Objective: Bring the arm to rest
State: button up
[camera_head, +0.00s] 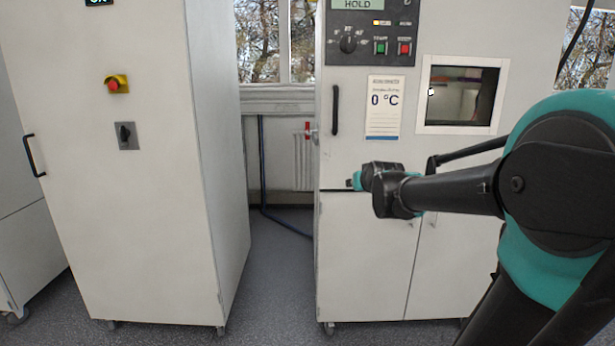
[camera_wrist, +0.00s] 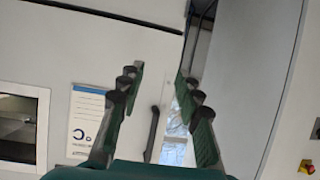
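My arm reaches in from the right in the head view, its black and teal links crossing in front of the lower part of the right cabinet (camera_head: 365,250). The wrist end is near the cabinet's left edge; the fingers cannot be made out there. In the wrist view my gripper (camera_wrist: 160,76) is open, with its two dark green fingers apart and nothing between them. Beyond the fingers, the wrist view shows the black door handle (camera_wrist: 152,133) of the right cabinet. Whether anything touches the cabinet cannot be told.
A left cabinet (camera_head: 150,210) has a red emergency button (camera_head: 116,84). Between the cabinets is a gap with open floor (camera_head: 275,260) and a blue pipe (camera_head: 262,165).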

jog(key=s+d+f+g+h, duration=0.1)
jog(key=s+d+f+g, duration=0.2)
jog(key=s+f, duration=2.4)
jog(key=s+g, duration=0.3)
jog(key=g, duration=0.2)
jog(key=shift+s+m+g, duration=0.2)
jog(key=shift+m+g, duration=0.2)
